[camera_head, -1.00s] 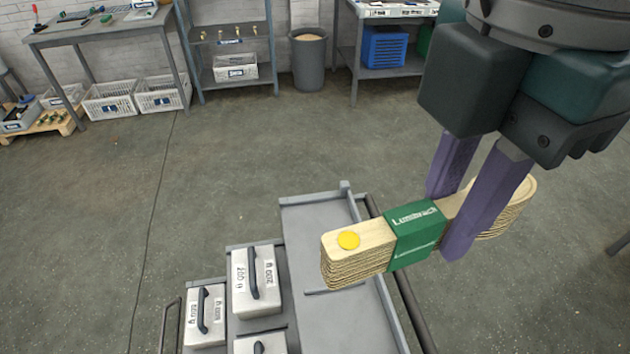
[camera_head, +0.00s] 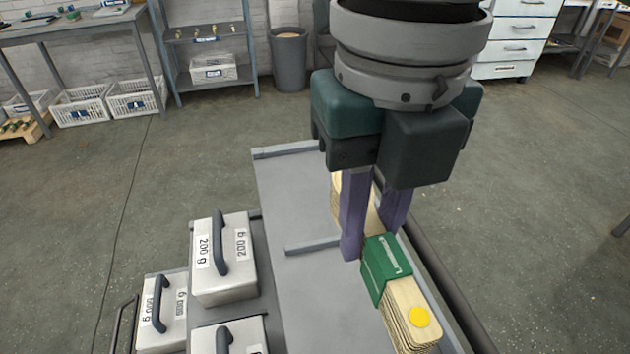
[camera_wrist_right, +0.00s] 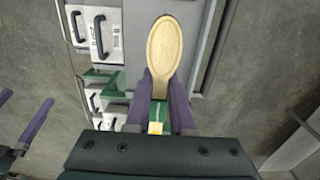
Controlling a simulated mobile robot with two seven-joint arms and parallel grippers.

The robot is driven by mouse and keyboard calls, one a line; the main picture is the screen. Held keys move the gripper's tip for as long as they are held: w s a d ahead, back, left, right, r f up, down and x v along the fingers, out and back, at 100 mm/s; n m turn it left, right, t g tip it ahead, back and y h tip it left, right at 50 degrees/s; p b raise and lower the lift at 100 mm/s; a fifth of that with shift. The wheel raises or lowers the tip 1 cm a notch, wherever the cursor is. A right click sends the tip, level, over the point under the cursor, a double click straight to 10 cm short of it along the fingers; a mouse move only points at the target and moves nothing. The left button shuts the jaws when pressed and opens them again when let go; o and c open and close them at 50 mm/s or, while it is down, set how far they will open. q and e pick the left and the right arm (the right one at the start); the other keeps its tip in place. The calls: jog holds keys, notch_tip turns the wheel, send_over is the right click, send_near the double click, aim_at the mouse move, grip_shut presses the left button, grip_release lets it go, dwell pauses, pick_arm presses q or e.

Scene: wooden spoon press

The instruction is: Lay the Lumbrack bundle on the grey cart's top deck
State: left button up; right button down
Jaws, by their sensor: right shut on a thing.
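The Lumbrack bundle (camera_head: 397,290) is a stack of pale wooden spoons with a green paper band and a yellow dot at its near end. My right gripper (camera_head: 366,240) is shut on it, just behind the green band. The spoon bowl end (camera_wrist_right: 165,52) also shows in the right wrist view. The bundle is over the right part of the grey cart's top deck (camera_head: 305,210); I cannot tell whether it touches the deck. My left gripper (camera_wrist_right: 22,112) shows at the left edge of the right wrist view, fingers apart.
Steel weight blocks with dark handles (camera_head: 222,262) stand on the left of the cart. A raised grey strip (camera_head: 313,246) crosses the deck. A dark rail (camera_head: 440,270) runs along the right side. A grey bin (camera_head: 289,60) and shelves stand far behind.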

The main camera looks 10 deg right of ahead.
send_over(352, 315)
notch_tip(352, 315, down, 8)
jog(key=shift+r+b, duration=0.1)
jog(key=shift+b, duration=0.35)
jog(key=shift+f+b, duration=0.35)
jog(key=shift+f, duration=1.7)
jog(key=shift+f, duration=0.15)
jog(key=c, duration=0.8)
grip_release()
